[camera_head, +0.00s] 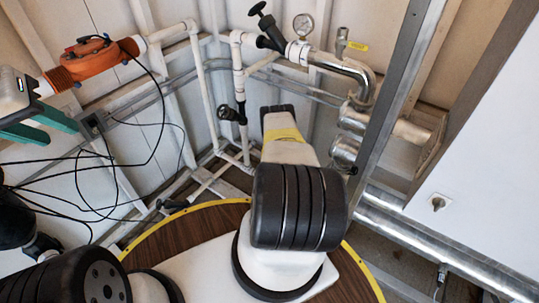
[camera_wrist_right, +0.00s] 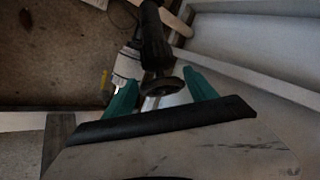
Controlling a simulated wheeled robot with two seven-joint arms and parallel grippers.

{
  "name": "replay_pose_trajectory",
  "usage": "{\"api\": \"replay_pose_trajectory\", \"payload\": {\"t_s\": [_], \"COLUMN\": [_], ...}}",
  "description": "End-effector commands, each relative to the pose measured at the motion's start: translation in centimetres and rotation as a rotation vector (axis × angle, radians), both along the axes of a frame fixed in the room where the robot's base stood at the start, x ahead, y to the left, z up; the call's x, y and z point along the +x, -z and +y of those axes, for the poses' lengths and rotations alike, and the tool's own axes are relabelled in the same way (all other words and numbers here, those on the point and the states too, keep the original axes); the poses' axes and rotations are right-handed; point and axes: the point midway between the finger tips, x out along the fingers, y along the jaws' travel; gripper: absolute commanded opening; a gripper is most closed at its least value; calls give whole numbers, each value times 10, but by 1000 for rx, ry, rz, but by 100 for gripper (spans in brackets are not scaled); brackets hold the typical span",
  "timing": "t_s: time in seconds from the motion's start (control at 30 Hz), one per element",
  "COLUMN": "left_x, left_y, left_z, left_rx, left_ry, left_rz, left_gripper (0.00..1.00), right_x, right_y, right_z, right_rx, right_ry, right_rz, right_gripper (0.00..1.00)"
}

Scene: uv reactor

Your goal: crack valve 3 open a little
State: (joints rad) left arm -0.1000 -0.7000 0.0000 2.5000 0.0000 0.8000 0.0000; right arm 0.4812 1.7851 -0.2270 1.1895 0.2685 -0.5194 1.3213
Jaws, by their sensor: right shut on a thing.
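In the right wrist view, a black valve with a round black knob (camera_wrist_right: 165,88) stands between the two teal fingers of my right gripper (camera_wrist_right: 157,72), which is shut on the knob. A pale pipe fitting (camera_wrist_right: 128,65) is beside it. In the head view my right arm hides this gripper. Black-handled valves show there at the top (camera_head: 265,24) and on the upright white pipe (camera_head: 231,115). No valve number is readable. My left gripper (camera_head: 58,124) is at the left edge, its teal fingers apart and empty, below the orange pipe unit.
An orange unit (camera_head: 92,62) sits on the white pipe at upper left, with loose black cables (camera_head: 75,180) below. A pressure gauge (camera_head: 303,25) and steel pipes are at upper middle. A metal post (camera_head: 396,85) and white cabinet (camera_head: 490,150) bound the right.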

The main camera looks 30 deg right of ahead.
Motion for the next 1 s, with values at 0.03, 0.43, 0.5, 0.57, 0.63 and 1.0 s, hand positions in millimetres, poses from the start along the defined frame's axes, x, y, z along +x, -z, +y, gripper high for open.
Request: {"api": "replay_pose_trajectory", "payload": {"t_s": [0.03,0.43,0.5,0.57,0.63,1.0], "left_x": [0,0,0,0,0,0], "left_y": [0,0,0,0,0,0], "left_z": [0,0,0,0,0,0], "left_rx": [0,0,0,0,0,0], "left_ry": [0,0,0,0,0,0], "left_rz": [0,0,0,0,0,0], "left_gripper": [36,36,36,36,36,36], "right_x": [-1,-1,-1,-1,-1,-1], "right_y": [1,1,1,1,1,0], "right_z": [1,1,1,1,1,1], "right_rx": [-5,-19,-18,-18,-18,-19], "right_ry": [-7,-25,-24,-24,-24,-23], "right_rz": [-2,-10,-9,-9,-9,-10], "right_gripper": [25,25,25,25,79,87]}}
